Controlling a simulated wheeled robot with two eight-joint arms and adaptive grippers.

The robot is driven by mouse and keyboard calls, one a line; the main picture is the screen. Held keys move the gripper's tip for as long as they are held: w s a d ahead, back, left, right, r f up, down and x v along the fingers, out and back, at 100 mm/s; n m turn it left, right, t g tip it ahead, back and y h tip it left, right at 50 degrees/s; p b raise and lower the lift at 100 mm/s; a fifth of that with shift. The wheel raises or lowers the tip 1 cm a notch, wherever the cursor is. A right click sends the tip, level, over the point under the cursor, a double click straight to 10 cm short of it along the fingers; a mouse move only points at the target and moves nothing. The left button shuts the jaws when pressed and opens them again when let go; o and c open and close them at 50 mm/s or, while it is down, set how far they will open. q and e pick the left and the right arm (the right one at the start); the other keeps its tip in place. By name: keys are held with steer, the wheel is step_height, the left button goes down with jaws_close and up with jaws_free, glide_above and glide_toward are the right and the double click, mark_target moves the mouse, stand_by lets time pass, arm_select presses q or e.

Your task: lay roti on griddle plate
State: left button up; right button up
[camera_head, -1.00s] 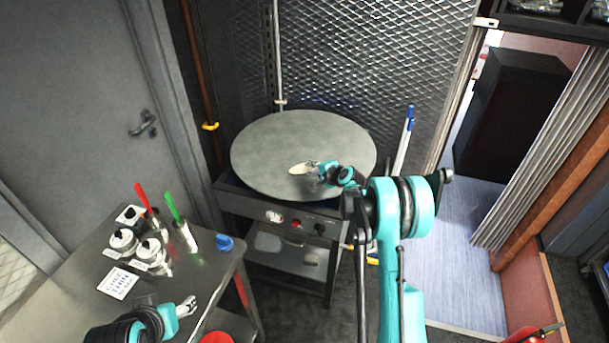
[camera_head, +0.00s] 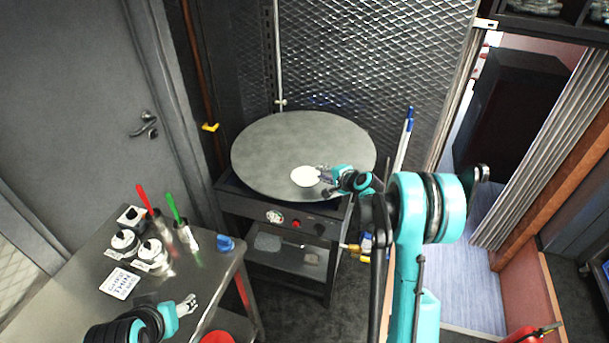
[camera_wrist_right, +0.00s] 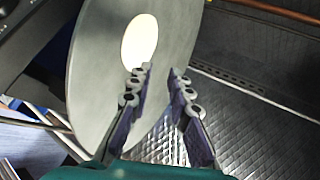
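The roti (camera_head: 304,176), a small pale disc, lies on the front part of the round grey griddle plate (camera_head: 275,140). The wrist view also shows the roti (camera_wrist_right: 140,38) on the plate (camera_wrist_right: 95,85), just past my fingertips. My right gripper (camera_head: 325,178) is at the roti's right edge, low over the plate. In the wrist view its fingers (camera_wrist_right: 161,71) are apart with nothing between them; the left fingertip overlaps the roti's near edge in the picture. My left gripper (camera_head: 190,304) is over the steel table, its fingers slightly apart and empty.
The griddle stands on a dark cabinet (camera_head: 285,217) against a metal mesh wall (camera_head: 360,70). A blue-tipped pole stands right of the griddle.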

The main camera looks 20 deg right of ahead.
step_height(320, 180, up, 7)
steer(key=s+p, duration=0.2)
steer(key=p, duration=0.2)
steer(key=shift+s+d+r, duration=0.2)
steer(key=shift+d, duration=0.15)
steer(key=s+a+r+n+g+h+b, duration=0.15)
steer(key=s+a+n, duration=0.3)
steer(key=s, duration=0.45)
steer(key=s+a+r+n+g+y+b, duration=0.1)
steer(key=s+a+r+n+g+b, duration=0.15)
steer(key=s+a, duration=0.5)
steer(key=s+f+n+h+b, duration=0.1)
steer(key=s+f+n+b, duration=0.1)
steer(key=s, duration=0.8)
steer(key=s+f+n+h+b, duration=0.2)
steer(key=s+f+n, duration=0.2)
steer(key=s, duration=0.6)
steer(key=shift+f+n+g, duration=0.25)
steer(key=shift+n+g, duration=0.15)
steer(key=shift+n, duration=0.5)
